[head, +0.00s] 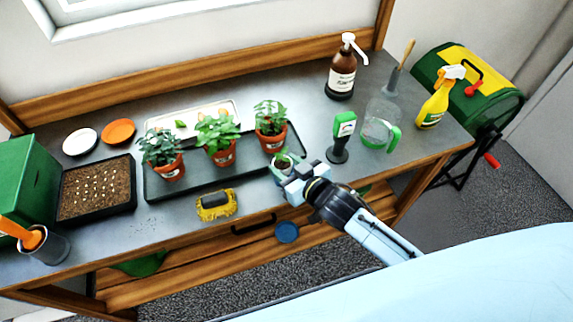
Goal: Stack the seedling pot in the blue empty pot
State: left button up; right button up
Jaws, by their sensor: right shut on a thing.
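The small seedling pot (283,163), with a green sprout and dark soil, is at the right end of the dark plant tray. My right gripper (288,176) is shut on it, and its pale fingers hide part of the pot. I cannot tell whether the pot touches the surface below. A round blue thing (287,232), which may be the blue empty pot, shows below the bench's front edge, beneath my right gripper. Its inside is not clear. My left gripper is not in view.
Potted plants (217,138) stand in the dark tray (180,187) left of my right gripper. A green-headed tool (342,135), a watering can (378,130) and a brown pump bottle (342,75) stand to the right.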

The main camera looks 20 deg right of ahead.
jog(key=o, duration=1)
jog(key=shift+f, duration=0.1)
jog(key=shift+r, duration=0.25)
jog(key=shift+s+d+r, duration=0.1)
jog(key=shift+s+r, duration=0.05)
jog(key=shift+s, duration=0.1)
jog(key=p+v, duration=0.1)
jog(key=v, duration=1)
jog(key=shift+s+r, duration=0.15)
jog(key=shift+s, duration=0.05)
